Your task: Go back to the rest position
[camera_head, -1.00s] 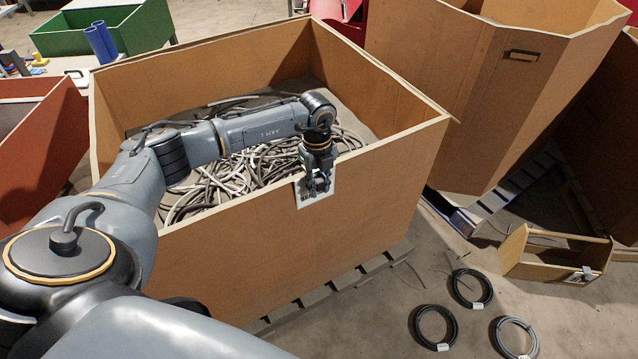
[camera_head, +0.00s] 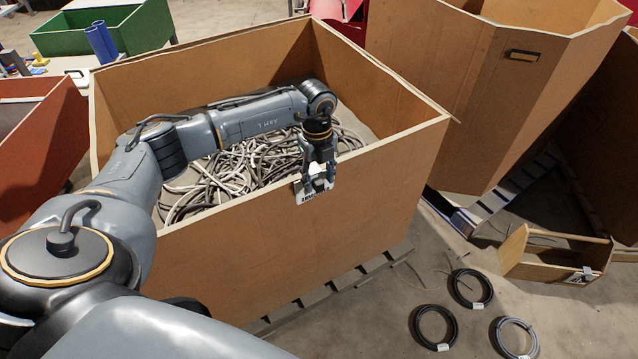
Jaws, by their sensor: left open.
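My left arm reaches in from the left over a large open wooden crate (camera_head: 285,240). My left gripper (camera_head: 318,186) hangs at its end, pointing down, in front of the near wall's top edge. The gripper is open, and I see nothing held between its fingers. Grey and dark cable scraps (camera_head: 240,172) lie inside the crate, partly hidden by my arm. My right gripper is not in view.
Several black and grey cable coils (camera_head: 433,327) lie on the floor at the lower right, near a small wooden box (camera_head: 540,262). A taller wooden bin (camera_head: 470,90) stands at the right. Red (camera_head: 40,130) and green (camera_head: 110,30) bins stand at the left.

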